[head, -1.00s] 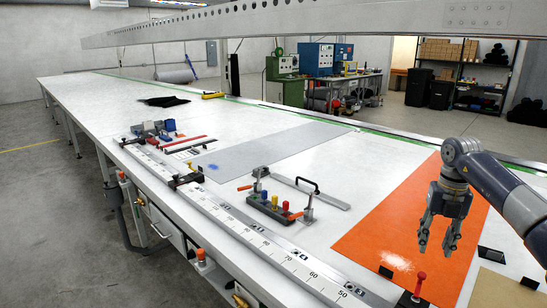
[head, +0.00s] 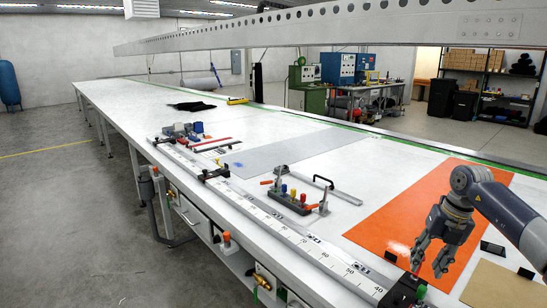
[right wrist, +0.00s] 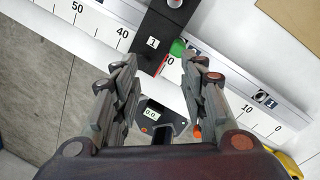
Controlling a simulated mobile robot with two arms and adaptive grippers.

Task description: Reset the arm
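My right arm enters from the right in the head view. Its gripper (head: 431,266) hangs over the near edge of the orange sheet (head: 424,215), fingers pointing down. The fingers are apart with nothing between them, as the right wrist view (right wrist: 163,62) also shows. Beyond the fingertips in that view are a black block (right wrist: 153,38) labelled 1 on the ruler rail, with red and green parts beside it, and a small display (right wrist: 158,114) reading 0.0. The black stop (head: 404,291) at the rail's near end sits just below the gripper in the head view. My left gripper is out of sight.
A long white table (head: 330,230) has a ruler rail (head: 270,219) along its front edge. A toggle clamp fixture (head: 290,203) and a grey sheet (head: 275,148) lie left of the orange sheet. A tan sheet (head: 497,285) lies right. A perforated beam (head: 330,32) spans above.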

